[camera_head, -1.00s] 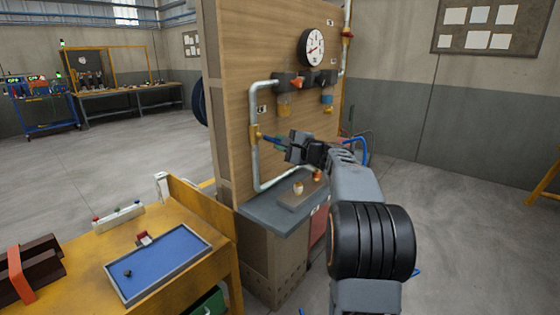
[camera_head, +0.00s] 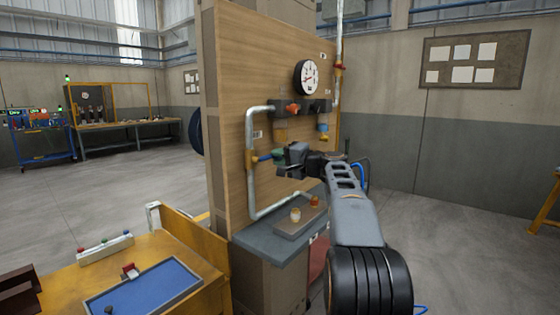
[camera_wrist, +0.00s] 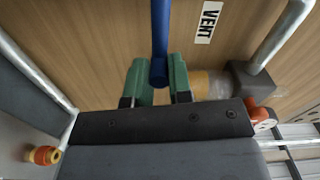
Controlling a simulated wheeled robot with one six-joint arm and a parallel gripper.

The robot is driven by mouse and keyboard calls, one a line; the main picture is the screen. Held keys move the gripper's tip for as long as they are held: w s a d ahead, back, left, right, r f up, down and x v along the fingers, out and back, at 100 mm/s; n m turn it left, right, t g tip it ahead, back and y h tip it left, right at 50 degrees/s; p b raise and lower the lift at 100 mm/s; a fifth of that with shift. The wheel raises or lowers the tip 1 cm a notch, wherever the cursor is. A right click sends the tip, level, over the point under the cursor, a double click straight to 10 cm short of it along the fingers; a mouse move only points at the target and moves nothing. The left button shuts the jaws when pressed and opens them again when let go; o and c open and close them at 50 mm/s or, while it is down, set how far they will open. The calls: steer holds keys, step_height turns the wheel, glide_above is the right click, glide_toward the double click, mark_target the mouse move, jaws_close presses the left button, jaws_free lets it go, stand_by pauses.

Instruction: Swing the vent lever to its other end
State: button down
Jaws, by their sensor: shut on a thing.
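The vent lever (camera_head: 264,157) is a blue bar on a brass valve (camera_head: 251,159) in the grey pipe at the left of the wooden panel. It points out to the right of the valve, tilted slightly up. My gripper (camera_head: 279,155) is at its outer end. In the wrist view, the blue lever (camera_wrist: 160,40) runs down between the green fingertips of my gripper (camera_wrist: 158,84), which are shut on its end. A white VENT label (camera_wrist: 207,22) is on the panel beside it. The valve is outside the wrist view.
A gauge (camera_head: 306,77), a red knob (camera_head: 293,108) and filter bowls sit on the panel above my gripper. A grey shelf (camera_head: 262,241) with small knobs juts out below. A yellow bench (camera_head: 62,276) with a blue tray (camera_head: 146,290) stands at the lower left.

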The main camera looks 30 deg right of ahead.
steer(key=shift+f, duration=0.15)
steer(key=c, duration=1.1)
jaws_free()
steer(key=shift+a, duration=0.1)
steer(key=shift+o, duration=0.2)
steer(key=v, duration=1.3)
steer(key=shift+s, duration=0.35)
